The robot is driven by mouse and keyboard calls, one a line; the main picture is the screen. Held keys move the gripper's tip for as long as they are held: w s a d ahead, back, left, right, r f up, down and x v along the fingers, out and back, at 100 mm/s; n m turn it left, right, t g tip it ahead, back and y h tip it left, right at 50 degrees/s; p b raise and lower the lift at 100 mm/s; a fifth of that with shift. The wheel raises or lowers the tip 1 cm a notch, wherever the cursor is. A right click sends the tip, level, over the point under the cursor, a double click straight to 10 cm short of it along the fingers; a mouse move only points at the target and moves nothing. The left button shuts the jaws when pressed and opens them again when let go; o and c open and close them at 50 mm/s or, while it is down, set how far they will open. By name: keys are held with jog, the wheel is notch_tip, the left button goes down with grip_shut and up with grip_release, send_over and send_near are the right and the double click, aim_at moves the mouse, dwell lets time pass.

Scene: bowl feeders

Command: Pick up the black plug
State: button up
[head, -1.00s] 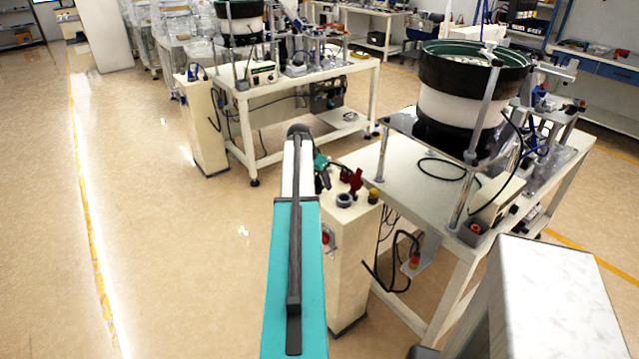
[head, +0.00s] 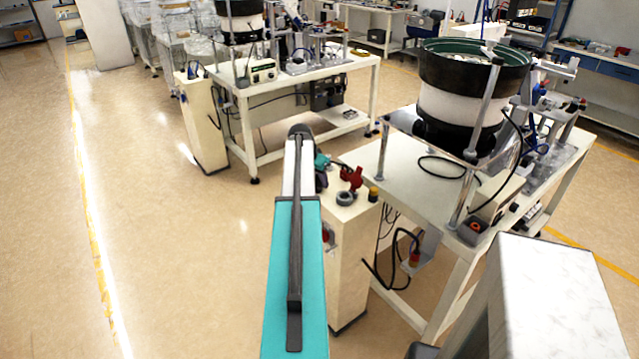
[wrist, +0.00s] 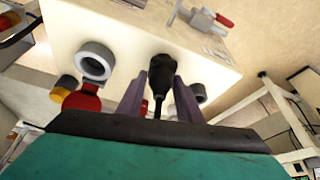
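The black plug (wrist: 161,72) shows in the wrist view on the pale top of a cream pedestal (wrist: 115,28). It is wide at its far end and narrows toward me. My gripper (wrist: 160,88) is open, with one grey-purple finger on each side of the plug's line. I cannot tell whether either finger touches it. In the head view my arm hides the plug and most of the gripper; the same pedestal (head: 352,270) stands at the end of my arm.
On the pedestal are a grey ring (wrist: 95,62), a red fitting (wrist: 82,100), a yellow knob (wrist: 66,88) and a red-handled clamp (wrist: 208,20). A white table (head: 405,165) with a bowl feeder (head: 455,95) stands close to the right. Open floor lies left.

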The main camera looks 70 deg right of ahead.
jog(key=shift+c, duration=1.3)
jog(key=shift+r, duration=0.15)
jog(key=shift+r+b, duration=0.7)
jog(key=shift+r, duration=0.7)
jog(key=shift+a+r, duration=0.2)
jog(key=shift+a, duration=0.1)
jog(key=s+a+b, duration=0.1)
jog(key=a, duration=0.6)
jog(key=s+a+r+b, duration=0.1)
jog(key=s+a+b, duration=0.1)
jog(key=a, duration=0.6)
jog(key=shift+s+r, duration=0.25)
